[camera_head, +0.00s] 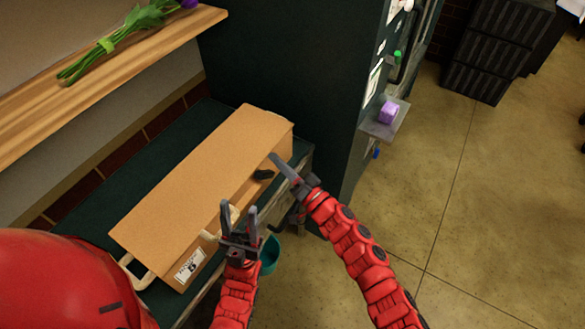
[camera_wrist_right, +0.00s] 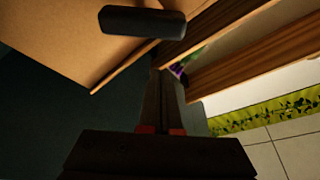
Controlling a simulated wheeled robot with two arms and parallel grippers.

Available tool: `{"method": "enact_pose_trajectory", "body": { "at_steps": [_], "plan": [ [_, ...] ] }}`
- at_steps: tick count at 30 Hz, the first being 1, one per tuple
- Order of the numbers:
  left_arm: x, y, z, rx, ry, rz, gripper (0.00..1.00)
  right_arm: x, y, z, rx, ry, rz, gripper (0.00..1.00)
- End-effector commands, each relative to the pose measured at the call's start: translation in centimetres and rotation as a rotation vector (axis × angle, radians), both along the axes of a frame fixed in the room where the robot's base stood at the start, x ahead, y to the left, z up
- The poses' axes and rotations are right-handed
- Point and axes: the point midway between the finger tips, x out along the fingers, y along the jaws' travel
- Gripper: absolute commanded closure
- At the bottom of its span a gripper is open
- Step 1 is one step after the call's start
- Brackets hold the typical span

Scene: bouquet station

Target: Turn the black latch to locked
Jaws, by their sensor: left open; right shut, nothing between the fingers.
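The black latch (camera_head: 263,174) is a small dark bar on the front face of a tan box (camera_head: 200,165), near its right end. In the right wrist view the latch (camera_wrist_right: 142,21) lies roughly level across the picture, above the fingertips. My right gripper (camera_head: 274,158) is shut and empty beside the latch; a gap shows between them in the right wrist view (camera_wrist_right: 163,72). My left gripper (camera_head: 239,208) is open and empty in front of the box's front face, near a pale handle (camera_head: 210,237).
The box stands on a dark green bench (camera_head: 75,215). A wooden shelf (camera_head: 130,62) with a flower bunch (camera_head: 105,45) is above left. A dark cabinet (camera_head: 300,70) stands close behind the box's right end. A teal bucket (camera_head: 269,255) is below the bench edge. Floor at right is open.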

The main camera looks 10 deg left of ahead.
Motion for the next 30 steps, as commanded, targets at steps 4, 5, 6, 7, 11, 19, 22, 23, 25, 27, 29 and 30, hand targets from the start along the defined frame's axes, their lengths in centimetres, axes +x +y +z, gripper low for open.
{"method": "enact_pose_trajectory", "body": {
  "at_steps": [4, 5, 6, 7, 11, 19, 22, 23, 25, 27, 29, 30],
  "plan": [
    [0.0, 0.0, 0.5, 0.000, 0.000, 0.000, 0.50, -1.5, 0.2, -1.7, -0.001, 0.007, -0.001, 1.00],
    [0.0, 0.0, 0.6, 0.000, 0.000, 0.000, 0.50, -1.7, 0.3, -1.9, -0.001, 0.006, -0.001, 1.00],
    [0.0, 0.0, 0.6, 0.000, 0.000, 0.000, 0.50, -1.9, 0.4, -2.1, 0.000, 0.005, -0.002, 1.00],
    [0.0, 0.0, 0.6, 0.000, 0.000, 0.000, 0.50, -2.1, 0.4, -2.3, 0.000, 0.004, -0.001, 1.00],
    [0.0, 0.0, 0.6, 0.000, 0.000, 0.000, 0.50, -2.4, 0.6, -2.6, -0.001, 0.002, 0.000, 1.00],
    [0.0, 0.0, 0.6, 0.000, 0.000, 0.000, 0.50, -2.4, 0.5, -2.6, -0.002, 0.002, -0.001, 1.00],
    [0.0, 0.0, 0.5, 0.000, 0.000, 0.000, 0.50, -2.4, 0.5, -2.6, -0.003, -0.002, -0.001, 1.00],
    [0.0, 0.0, 0.5, 0.000, 0.000, 0.000, 0.50, -2.4, 0.5, -2.7, -0.004, -0.006, -0.002, 1.00],
    [0.0, 0.0, 0.3, 0.000, 0.000, 0.000, 0.50, -2.4, 0.6, -2.7, -0.008, -0.018, -0.002, 1.00],
    [0.0, 0.0, 0.2, 0.000, 0.000, 0.000, 0.50, -2.4, 0.6, -2.8, -0.014, -0.033, -0.002, 1.00],
    [0.0, 0.0, 0.1, 0.000, 0.000, 0.000, 0.50, -2.5, 0.6, -2.7, -0.019, -0.045, -0.002, 1.00],
    [0.0, 0.0, 0.1, 0.000, 0.000, 0.000, 0.50, -2.5, 0.6, -2.7, -0.020, -0.049, -0.003, 1.00]
  ]
}}
